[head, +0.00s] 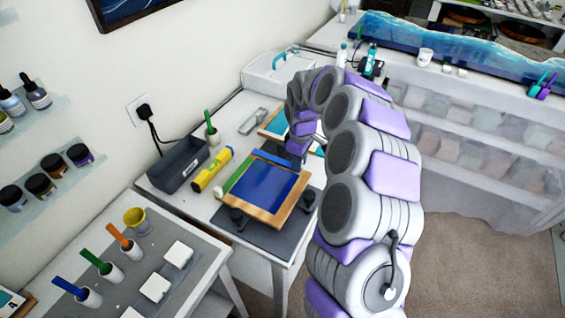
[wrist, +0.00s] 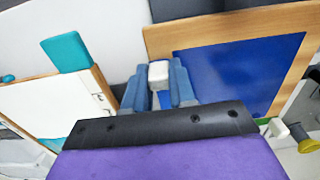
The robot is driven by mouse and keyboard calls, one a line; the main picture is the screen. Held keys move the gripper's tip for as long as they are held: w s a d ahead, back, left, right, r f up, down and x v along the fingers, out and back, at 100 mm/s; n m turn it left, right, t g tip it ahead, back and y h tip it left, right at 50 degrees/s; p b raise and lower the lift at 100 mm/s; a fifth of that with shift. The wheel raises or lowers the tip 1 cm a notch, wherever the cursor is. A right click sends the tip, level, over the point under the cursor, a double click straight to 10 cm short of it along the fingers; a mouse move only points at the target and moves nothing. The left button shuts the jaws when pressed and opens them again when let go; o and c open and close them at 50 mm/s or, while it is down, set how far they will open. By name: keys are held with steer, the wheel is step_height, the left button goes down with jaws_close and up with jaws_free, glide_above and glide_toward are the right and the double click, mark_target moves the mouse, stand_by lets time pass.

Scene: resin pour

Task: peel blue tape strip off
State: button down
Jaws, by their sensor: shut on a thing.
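A wood-framed panel with a dark blue surface (head: 262,193) lies on the side table; it also shows in the wrist view (wrist: 240,72). The blue tape strip (head: 274,160) runs along the panel's far edge in the head view. My gripper (head: 298,150) is at the right end of this strip, partly hidden by my arm. In the wrist view my gripper (wrist: 160,88) is shut on a small white tab with a bit of blue below it, at the strip's end. How much of the strip is lifted cannot be told.
A green strip (head: 240,176) lies along the panel's left edge. A yellow level (head: 212,170) and a grey bin (head: 182,163) stand left of it. Dark clamps (head: 238,218) sit at the near edge. Another framed panel with teal tape (wrist: 67,52) lies beside my gripper.

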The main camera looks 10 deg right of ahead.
steer(key=shift+r+p, duration=0.3)
steer(key=shift+r, duration=0.3)
steer(key=shift+r+p, duration=1.8)
steer(key=shift+r, duration=1.15)
steer(key=shift+s+f, duration=0.1)
